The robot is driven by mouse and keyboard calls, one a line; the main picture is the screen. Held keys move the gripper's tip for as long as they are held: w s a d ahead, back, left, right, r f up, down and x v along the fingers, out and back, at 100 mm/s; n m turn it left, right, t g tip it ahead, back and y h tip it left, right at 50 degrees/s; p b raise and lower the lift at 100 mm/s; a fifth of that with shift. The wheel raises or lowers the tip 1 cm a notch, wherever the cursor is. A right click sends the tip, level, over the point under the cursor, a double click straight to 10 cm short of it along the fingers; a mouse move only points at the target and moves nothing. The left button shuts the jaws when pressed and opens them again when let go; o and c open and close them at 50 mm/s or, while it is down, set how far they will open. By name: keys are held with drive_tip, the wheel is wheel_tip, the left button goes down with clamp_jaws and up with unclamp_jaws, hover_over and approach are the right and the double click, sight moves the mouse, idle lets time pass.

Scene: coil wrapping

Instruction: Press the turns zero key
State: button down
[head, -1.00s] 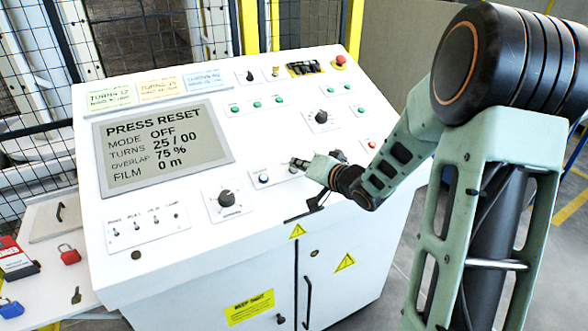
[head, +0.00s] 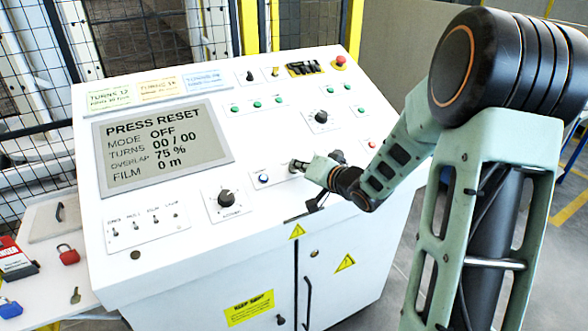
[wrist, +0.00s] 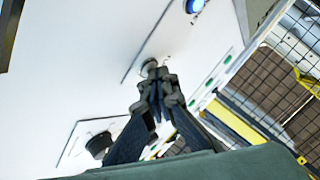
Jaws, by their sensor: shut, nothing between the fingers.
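The white control console (head: 265,130) has a display (head: 160,145) reading PRESS RESET, MODE OFF, TURNS 00 / 00, OVERLAP 75 %, FILM 0 m. My gripper (head: 297,166) is shut and empty, its tips at the panel just right of the blue button (head: 262,178). In the wrist view my gripper's fingertips (wrist: 152,70) meet or nearly meet a small round key on the panel. The fingers mostly hide that key, and I cannot tell whether they touch it. The blue button (wrist: 195,5) also shows at the top of the wrist view.
A black rotary knob (head: 226,198) is left of my gripper, and another knob (head: 321,117) is above it. A red emergency stop (head: 340,61) sits at the top right. A side shelf (head: 50,260) holds a red padlock (head: 68,254).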

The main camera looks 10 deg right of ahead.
drive_tip(key=shift+r, duration=0.15)
drive_tip(key=shift+s+d+r+p, duration=0.1)
drive_tip(key=shift+s+r+p, duration=0.35)
drive_tip(key=shift+p, duration=0.45)
drive_tip(key=shift+w+r, duration=0.1)
drive_tip(key=shift+r, duration=0.1)
drive_tip(key=r+p, duration=0.1)
drive_tip(key=s+r+p, duration=0.1)
drive_tip(key=r+p, duration=0.1)
drive_tip(key=s+r+p, duration=0.1)
drive_tip(key=shift+d+r+p, duration=0.2)
drive_tip(key=shift+d+p, duration=0.15)
drive_tip(key=shift+p, duration=0.05)
drive_tip(key=shift+w, duration=0.1)
